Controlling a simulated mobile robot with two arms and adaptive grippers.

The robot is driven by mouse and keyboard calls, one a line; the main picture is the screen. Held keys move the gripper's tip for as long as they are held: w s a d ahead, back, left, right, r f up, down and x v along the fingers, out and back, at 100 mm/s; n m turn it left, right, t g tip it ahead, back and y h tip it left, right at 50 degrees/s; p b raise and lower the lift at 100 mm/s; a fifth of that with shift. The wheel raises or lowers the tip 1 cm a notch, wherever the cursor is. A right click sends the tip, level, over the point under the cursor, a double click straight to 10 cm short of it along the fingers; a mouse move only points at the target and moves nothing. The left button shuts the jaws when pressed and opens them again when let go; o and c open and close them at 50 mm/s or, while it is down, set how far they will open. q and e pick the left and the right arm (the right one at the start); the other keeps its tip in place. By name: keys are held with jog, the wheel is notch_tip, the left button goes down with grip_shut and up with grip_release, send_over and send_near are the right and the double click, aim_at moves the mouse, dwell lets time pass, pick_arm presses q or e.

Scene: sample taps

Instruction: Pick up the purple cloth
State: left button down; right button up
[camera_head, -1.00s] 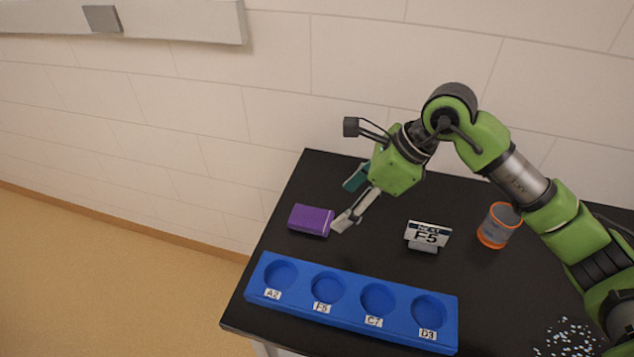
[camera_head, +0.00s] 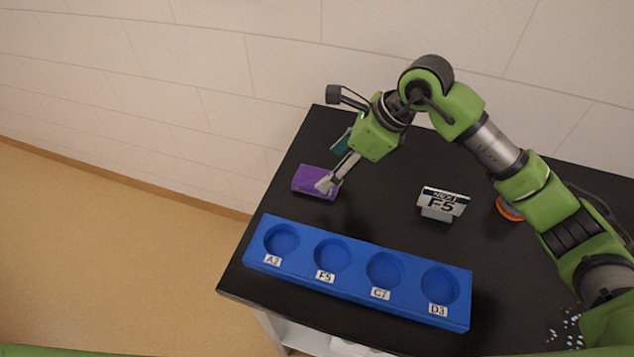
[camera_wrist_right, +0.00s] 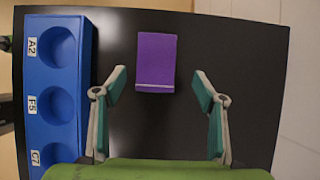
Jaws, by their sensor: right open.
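The purple cloth (camera_head: 312,181), a folded block, lies on the black table near its back left. It also shows in the right wrist view (camera_wrist_right: 156,60), ahead of the fingertips and between their lines. My right gripper (camera_head: 335,170) reaches over the cloth's right side in the head view. In the wrist view the right gripper (camera_wrist_right: 159,85) is open and empty, one finger on each side of the cloth's near end. I cannot tell how high above the table the fingers are. My left gripper is not in view.
A blue rack (camera_head: 357,272) with several round wells labelled A2, F5, C7 and D3 stands along the table's front. A sign reading NEXT F5 (camera_head: 441,203) and an orange-rimmed cup (camera_head: 508,208), partly behind my arm, stand to the right. White bits (camera_head: 567,325) lie at the lower right.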

aim_at(318, 179)
jog(key=x, duration=0.1)
jog(key=b+x, duration=0.1)
jog(key=x, duration=0.2)
jog(key=shift+s+a+f, duration=0.2)
jog(key=shift+a+f, duration=0.05)
jog(key=shift+a, duration=0.15)
jog(key=shift+f+b, duration=0.25)
jog(key=shift+b, duration=0.35)
jog(key=shift+c, duration=0.5)
jog(key=c, duration=0.9)
